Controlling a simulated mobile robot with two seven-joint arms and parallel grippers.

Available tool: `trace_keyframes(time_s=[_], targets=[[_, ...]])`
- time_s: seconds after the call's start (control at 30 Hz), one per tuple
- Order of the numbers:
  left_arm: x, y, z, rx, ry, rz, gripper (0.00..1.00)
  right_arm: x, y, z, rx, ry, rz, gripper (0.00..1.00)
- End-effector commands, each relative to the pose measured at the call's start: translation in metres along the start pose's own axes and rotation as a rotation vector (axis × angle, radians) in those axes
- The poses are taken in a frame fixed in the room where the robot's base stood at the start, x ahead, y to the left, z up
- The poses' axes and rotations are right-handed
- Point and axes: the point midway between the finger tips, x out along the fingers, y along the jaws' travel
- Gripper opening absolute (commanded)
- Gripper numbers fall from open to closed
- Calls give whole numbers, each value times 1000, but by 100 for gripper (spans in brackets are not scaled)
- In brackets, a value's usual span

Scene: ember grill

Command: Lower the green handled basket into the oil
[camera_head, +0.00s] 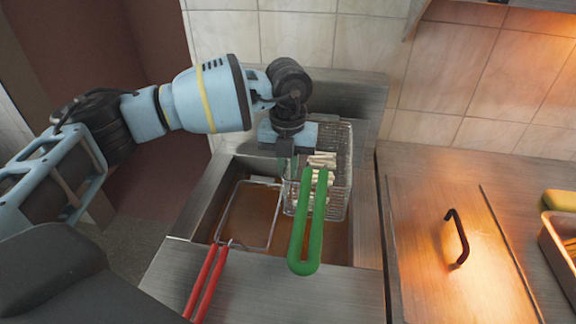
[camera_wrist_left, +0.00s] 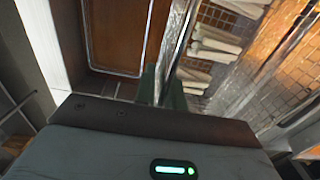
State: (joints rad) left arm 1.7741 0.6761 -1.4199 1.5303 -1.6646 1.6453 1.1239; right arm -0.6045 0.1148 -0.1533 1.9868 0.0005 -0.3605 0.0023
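The green handled basket (camera_head: 341,190) is a wire mesh basket with pale sticks (camera_head: 322,160) in it. It sits high at the right side of the fryer, over the brown oil (camera_head: 337,240). Its green handle (camera_head: 308,240) points toward the front edge. My left gripper (camera_head: 290,165) is at the basket's left rim. In the left wrist view its dark green fingers (camera_wrist_left: 162,92) are close on both sides of a shiny metal bar of the basket (camera_wrist_left: 176,45), and it looks shut on it. The basket's underside is hidden. My right gripper is not in view.
A second wire basket (camera_head: 277,216) with a red handle (camera_head: 205,285) is in the left side of the fryer. A steel lid with a dark handle (camera_head: 458,238) lies to the right. A tray (camera_head: 556,250) stands at the far right. A tiled wall is behind.

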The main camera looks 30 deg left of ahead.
Motion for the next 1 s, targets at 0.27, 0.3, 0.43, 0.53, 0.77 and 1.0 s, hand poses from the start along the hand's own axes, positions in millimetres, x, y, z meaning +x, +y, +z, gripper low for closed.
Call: trace_keyframes(time_s=[0.27,0.3,0.43,0.53,0.77,1.0], targets=[[0,0,0,0,0,0,28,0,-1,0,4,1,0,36],[0,0,0,0,0,0,28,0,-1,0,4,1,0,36],[-3,0,0,0,-1,-1,28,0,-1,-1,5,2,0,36],[-13,0,1,0,-2,-2,28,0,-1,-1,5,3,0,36],[-50,0,1,-1,-3,-2,28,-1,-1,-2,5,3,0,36],[-75,0,0,0,-1,-1,28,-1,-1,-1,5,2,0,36]])
